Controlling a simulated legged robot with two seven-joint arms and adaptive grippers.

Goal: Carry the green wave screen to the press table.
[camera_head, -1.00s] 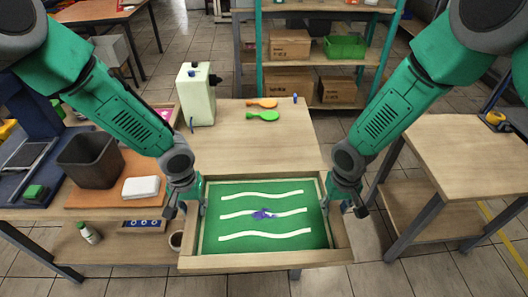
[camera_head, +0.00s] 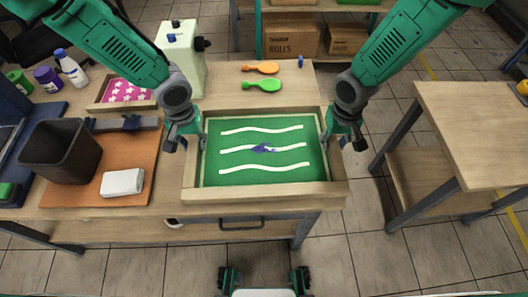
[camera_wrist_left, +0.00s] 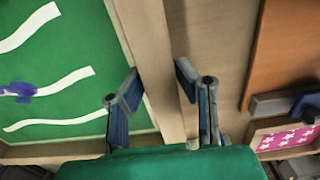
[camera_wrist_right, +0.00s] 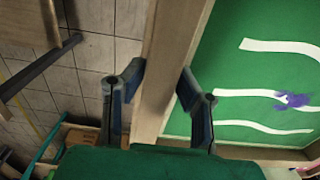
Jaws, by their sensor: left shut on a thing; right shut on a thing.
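The green wave screen (camera_head: 225,170) is a green panel in a pale wooden frame, with three white wavy stripes and a purple smear in the middle. It is level over the front of the middle wooden table (camera_head: 300,82); I cannot tell whether it touches the top. My left gripper (camera_head: 188,138) is shut on its left rim, seen between the fingers in the left wrist view (camera_wrist_left: 158,85). My right gripper (camera_head: 346,134) is shut on its right rim, seen between the fingers in the right wrist view (camera_wrist_right: 160,85). No table is labelled as the press table.
Orange (camera_head: 262,68) and green (camera_head: 262,85) paddles lie behind the screen, near a pale green container (camera_head: 182,55). A dark bin (camera_head: 62,150) and white cloth stack (camera_head: 122,182) are at left. Another wooden table (camera_head: 480,130) stands at right across a floor gap.

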